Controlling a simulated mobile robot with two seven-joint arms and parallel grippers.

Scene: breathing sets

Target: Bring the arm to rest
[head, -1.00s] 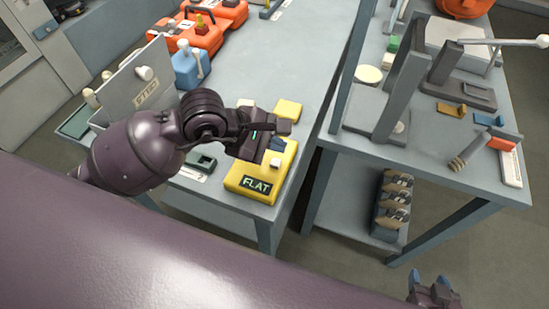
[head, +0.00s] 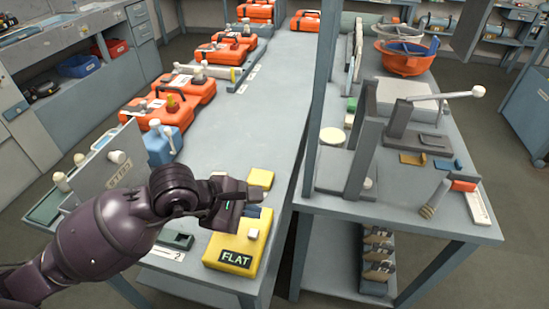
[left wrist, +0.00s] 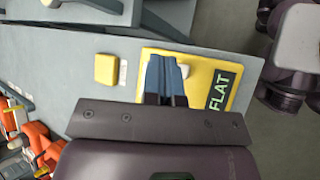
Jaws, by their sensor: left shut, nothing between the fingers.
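My left gripper (head: 252,196) reaches in from the left in the head view. It is shut and empty, above the yellow box marked FLAT (head: 222,255) at the front of the left bench. In the left wrist view the fingers of my left gripper (left wrist: 165,78) are together over the same yellow box (left wrist: 205,68). Whether they touch it I cannot tell. A small yellow block (head: 261,178) lies just behind the box, and it also shows in the left wrist view (left wrist: 106,69). My right gripper is not in view.
Orange cases (head: 160,110) line the left side of the bench (head: 265,110). A grey upright panel (head: 100,165) and a blue container (head: 158,150) stand near my left arm. The right bench (head: 410,205) holds a grey stand (head: 366,150) and an orange bowl (head: 405,62).

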